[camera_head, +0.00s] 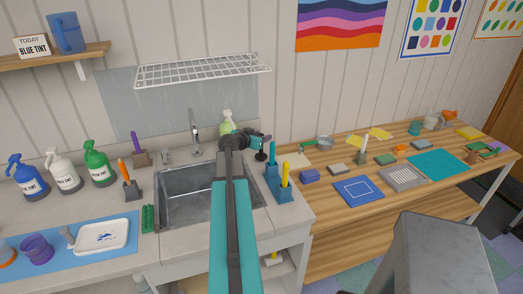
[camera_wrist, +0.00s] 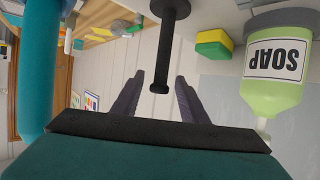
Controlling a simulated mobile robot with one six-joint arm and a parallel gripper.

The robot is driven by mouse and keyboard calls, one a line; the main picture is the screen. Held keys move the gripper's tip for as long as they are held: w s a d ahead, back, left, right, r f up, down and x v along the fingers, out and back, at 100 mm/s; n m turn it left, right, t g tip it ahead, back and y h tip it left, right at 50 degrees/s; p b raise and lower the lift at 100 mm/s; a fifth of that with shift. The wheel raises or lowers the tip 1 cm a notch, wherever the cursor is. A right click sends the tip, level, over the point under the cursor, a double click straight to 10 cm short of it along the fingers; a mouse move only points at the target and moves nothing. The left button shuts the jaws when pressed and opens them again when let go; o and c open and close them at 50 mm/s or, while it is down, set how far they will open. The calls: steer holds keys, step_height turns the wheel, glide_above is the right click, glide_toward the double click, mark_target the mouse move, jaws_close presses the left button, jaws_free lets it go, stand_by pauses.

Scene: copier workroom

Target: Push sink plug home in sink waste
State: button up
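The black sink plug (camera_head: 261,156), with a disc and a thin knobbed stem, is at the counter's back right beside the sink (camera_head: 186,192). In the wrist view the plug (camera_wrist: 165,45) appears upside down, with its disc toward the top edge. My gripper (camera_head: 266,139) is at the plug's upper part. In the wrist view its two dark fingers (camera_wrist: 160,77) are apart, with the stem's knobbed end between them and a gap on each side. The sink waste is not visible; my arm covers part of the basin.
A green soap bottle (camera_wrist: 279,62) and a yellow-green sponge (camera_wrist: 213,43) are close by. The tap (camera_head: 195,133) stands behind the basin, under a white wire rack (camera_head: 203,70). A teal holder with brushes (camera_head: 279,188) stands on the counter's right.

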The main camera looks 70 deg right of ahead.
jaws_close()
steer(key=shift+r, duration=0.1)
stand_by(0.4)
steer(key=shift+r+b, duration=1.5)
steer(key=shift+r, duration=3.4)
steer(key=c, duration=0.8)
jaws_free()
jaws_close()
